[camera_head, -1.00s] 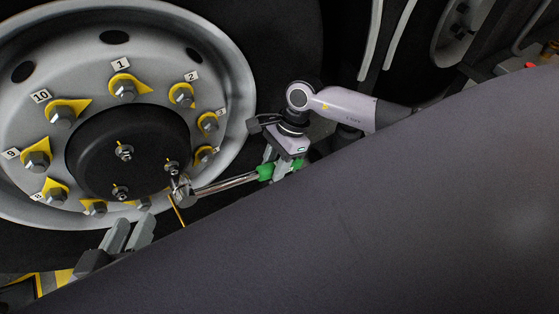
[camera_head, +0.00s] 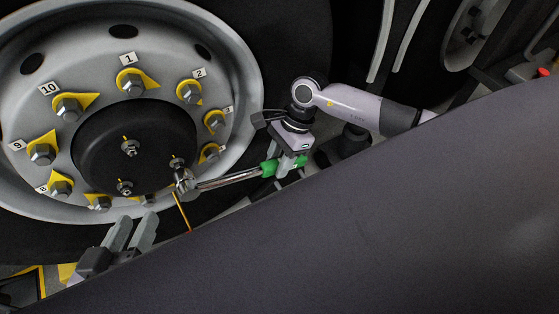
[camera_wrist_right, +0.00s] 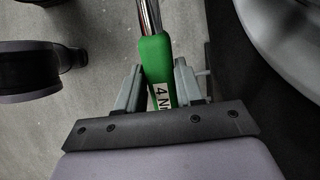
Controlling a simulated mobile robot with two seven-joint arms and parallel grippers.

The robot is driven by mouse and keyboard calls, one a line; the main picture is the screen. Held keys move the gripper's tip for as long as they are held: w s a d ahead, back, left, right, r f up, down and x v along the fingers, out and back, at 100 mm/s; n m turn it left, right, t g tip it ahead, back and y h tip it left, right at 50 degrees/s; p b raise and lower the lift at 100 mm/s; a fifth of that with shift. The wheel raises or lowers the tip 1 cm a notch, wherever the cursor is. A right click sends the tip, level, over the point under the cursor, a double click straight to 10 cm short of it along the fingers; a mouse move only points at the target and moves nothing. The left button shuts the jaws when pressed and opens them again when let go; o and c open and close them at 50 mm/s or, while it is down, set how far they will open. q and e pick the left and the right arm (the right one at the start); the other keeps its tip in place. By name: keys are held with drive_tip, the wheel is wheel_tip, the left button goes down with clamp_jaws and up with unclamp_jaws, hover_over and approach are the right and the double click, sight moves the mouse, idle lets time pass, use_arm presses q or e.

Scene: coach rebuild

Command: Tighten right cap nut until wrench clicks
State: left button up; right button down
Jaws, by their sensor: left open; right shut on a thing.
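The torque wrench has a metal head (camera_head: 186,182), a bright shaft (camera_head: 228,180) and a green handle (camera_head: 268,168). Its head is at the lower right of the right cap nut (camera_head: 176,163) on the black hub (camera_head: 100,150); I cannot tell whether it is seated on the nut. Two other cap nuts (camera_head: 130,147) (camera_head: 125,187) show on the hub. My right gripper (camera_head: 285,164) is shut on the green handle, which also shows between its jaws in the right wrist view (camera_wrist_right: 155,65), marked "4 N". My left gripper (camera_head: 143,226) is open and empty below the wheel.
The silver wheel rim (camera_head: 238,75) carries several large nuts with yellow pointers and number tags. A large dark surface (camera_head: 350,230) fills the lower right. Grey floor (camera_wrist_right: 95,100) shows in the right wrist view.

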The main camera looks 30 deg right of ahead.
drive_tip(key=shift+w+a+r+b, duration=0.1)
drive_tip(key=shift+w+b, duration=0.85)
drive_tip(key=shift+w, duration=0.3)
idle(0.4)
